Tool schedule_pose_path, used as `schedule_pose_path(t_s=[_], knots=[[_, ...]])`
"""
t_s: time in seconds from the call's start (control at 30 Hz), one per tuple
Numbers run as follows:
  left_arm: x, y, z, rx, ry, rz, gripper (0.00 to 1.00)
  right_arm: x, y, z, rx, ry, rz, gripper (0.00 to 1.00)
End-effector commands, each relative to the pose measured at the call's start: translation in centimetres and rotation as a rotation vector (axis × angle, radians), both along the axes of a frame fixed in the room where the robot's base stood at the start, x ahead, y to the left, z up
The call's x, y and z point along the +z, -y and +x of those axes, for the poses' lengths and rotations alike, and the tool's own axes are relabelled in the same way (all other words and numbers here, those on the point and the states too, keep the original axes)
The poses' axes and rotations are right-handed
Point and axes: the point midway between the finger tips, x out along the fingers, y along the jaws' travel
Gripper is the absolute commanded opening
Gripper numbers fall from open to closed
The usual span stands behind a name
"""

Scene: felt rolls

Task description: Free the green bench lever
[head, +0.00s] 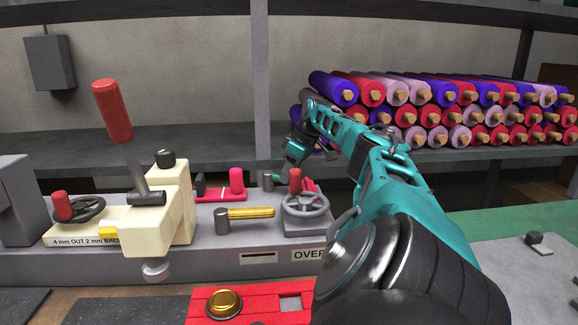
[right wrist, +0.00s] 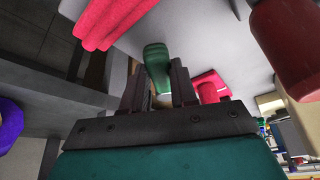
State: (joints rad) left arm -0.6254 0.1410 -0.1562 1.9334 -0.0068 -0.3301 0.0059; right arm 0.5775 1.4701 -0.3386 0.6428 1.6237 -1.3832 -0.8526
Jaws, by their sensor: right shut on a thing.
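The green bench lever (head: 275,178) shows as a small green grip beside a short grey post, at the back of the grey bench in the head view. In the right wrist view its rounded green handle (right wrist: 157,65) stands between the two dark fingers. My right gripper (head: 284,175) reaches down to it from the right and is shut on it. Its lower end is partly hidden by the fingers. My left gripper is not in view.
A grey handwheel with a red knob (head: 306,205) stands close in front of the gripper. A yellow-handled lever (head: 250,213) lies to the left. Felt rolls (head: 430,92) are stacked on the shelf behind my arm. A tall red-handled lever (head: 113,110) rises at left.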

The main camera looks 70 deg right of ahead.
Motion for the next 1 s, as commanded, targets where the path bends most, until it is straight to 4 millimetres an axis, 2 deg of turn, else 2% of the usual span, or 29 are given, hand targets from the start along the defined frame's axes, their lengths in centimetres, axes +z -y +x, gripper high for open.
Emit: schedule_pose_path(t_s=[0.17,0.53,0.57,0.6,0.83,1.0], knots=[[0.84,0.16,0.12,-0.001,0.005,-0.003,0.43,-0.05,-0.01,-0.05,0.026,-0.005,0.0,0.0],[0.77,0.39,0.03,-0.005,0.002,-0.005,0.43,-0.14,0.02,-0.08,0.033,-0.007,-0.004,0.0],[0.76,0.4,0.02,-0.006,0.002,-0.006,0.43,-0.14,0.02,-0.08,0.033,-0.007,-0.004,0.28],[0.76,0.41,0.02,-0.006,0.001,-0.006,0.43,-0.14,0.02,-0.08,0.032,-0.007,-0.003,0.32],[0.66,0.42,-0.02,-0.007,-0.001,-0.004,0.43,-0.1,0.03,-0.07,0.029,-0.005,-0.003,0.53],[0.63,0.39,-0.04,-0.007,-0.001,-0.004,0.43,-0.08,0.04,-0.06,0.027,-0.004,-0.002,0.53]])
